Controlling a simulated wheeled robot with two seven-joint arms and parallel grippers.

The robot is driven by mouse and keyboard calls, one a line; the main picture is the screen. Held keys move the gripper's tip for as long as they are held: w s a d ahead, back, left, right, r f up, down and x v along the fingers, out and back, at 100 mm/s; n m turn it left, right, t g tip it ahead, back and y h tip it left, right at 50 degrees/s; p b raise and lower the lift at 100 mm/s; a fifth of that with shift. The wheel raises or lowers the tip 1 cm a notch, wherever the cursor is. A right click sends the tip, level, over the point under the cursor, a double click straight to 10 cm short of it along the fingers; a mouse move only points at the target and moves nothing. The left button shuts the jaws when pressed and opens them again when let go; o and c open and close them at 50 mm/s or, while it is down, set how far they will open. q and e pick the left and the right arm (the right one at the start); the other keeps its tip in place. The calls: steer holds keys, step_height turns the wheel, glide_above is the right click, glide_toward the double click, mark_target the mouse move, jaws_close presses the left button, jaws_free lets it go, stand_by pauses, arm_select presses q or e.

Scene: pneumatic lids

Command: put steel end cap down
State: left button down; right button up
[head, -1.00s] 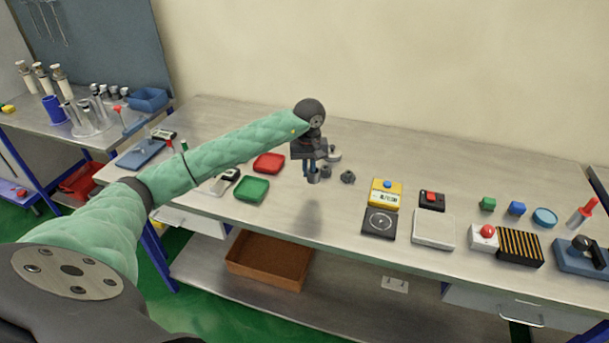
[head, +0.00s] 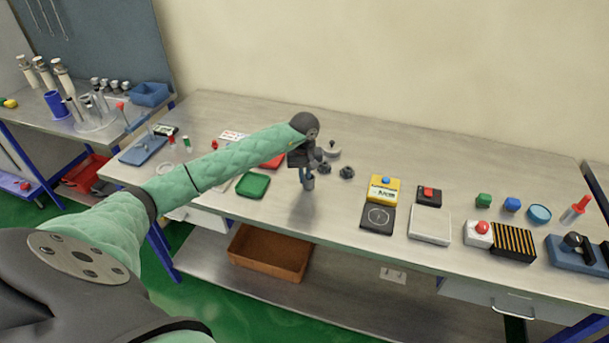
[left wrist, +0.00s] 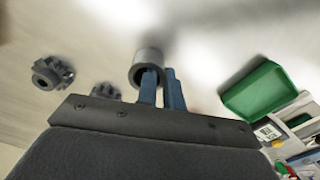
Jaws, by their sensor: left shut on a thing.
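The steel end cap (left wrist: 147,66) is a small grey cylinder at the fingertips of my left gripper (left wrist: 160,88) in the left wrist view. In the head view the left gripper (head: 307,178) is over the table between the green tray and the grey knobbed parts, with the cap (head: 308,184) at its tips. The gripper is shut on the cap. I cannot tell for sure whether the cap touches the table. My right gripper is not in view.
A green tray (head: 253,185) lies left of the gripper, with a partly hidden red tray (head: 272,162) behind. Grey toothed parts (head: 347,172) stand to the right. A yellow device (head: 384,188) and black pad (head: 377,219) are farther right. Bare tabletop (head: 335,210) lies in front.

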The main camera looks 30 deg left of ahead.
arm_select(q)
steer(key=shift+f, duration=0.1)
steer(key=c, duration=1.5)
jaws_free()
steer(key=shift+c, duration=0.2)
